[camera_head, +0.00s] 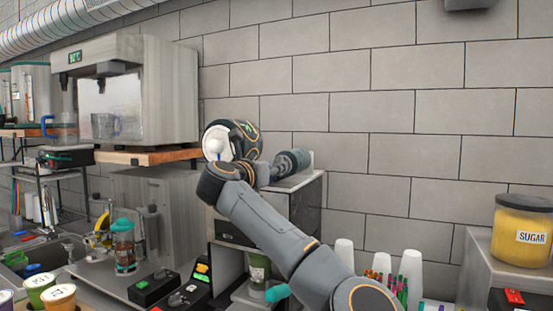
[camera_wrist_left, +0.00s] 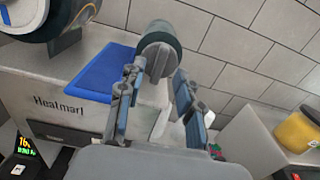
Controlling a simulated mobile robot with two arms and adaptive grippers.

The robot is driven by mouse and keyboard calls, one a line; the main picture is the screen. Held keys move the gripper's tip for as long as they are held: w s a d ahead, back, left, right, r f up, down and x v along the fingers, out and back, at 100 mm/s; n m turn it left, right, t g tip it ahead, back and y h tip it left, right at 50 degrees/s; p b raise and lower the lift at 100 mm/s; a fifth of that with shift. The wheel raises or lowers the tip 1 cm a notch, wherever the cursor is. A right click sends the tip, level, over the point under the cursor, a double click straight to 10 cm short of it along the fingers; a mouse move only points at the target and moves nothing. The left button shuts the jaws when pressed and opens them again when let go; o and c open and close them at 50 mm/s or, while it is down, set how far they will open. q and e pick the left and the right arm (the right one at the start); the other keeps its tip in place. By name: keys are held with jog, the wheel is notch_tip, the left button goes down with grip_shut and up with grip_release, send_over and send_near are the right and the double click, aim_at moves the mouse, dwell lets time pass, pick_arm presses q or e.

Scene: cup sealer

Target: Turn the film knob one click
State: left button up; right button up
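The cup sealer (camera_head: 318,205) stands against the wall, partly hidden by my left arm. In the wrist view its front (camera_wrist_left: 75,122) reads "Heatmarl", with a blue plate (camera_wrist_left: 95,78) on top. The film knob (camera_wrist_left: 160,38) is a dark grey-green cylinder with a ridged grey end facing me. It also shows in the head view (camera_head: 292,162). My left gripper (camera_wrist_left: 158,76) is open, its fingertips on either side of the knob's ridged end; I cannot tell whether they touch it. In the head view the gripper (camera_head: 270,172) is small and partly hidden. My right gripper is out of view.
A cup (camera_head: 258,270) stands low in the sealer. White cup stacks (camera_head: 411,275) and coloured straws stand to the right. A sugar jar (camera_head: 522,232) sits at far right. A large dark round part (camera_wrist_left: 62,20) lies left of the knob. A dispenser (camera_head: 165,85) stands at left.

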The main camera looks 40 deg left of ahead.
aim_at(290, 162)
pick_arm(q)
jog(key=x, duration=0.2)
jog(key=shift+w+a+p, duration=0.1)
jog(key=shift+w+p, duration=0.15)
jog(key=shift+p, duration=0.05)
grip_shut()
jog(key=shift+m, duration=0.3)
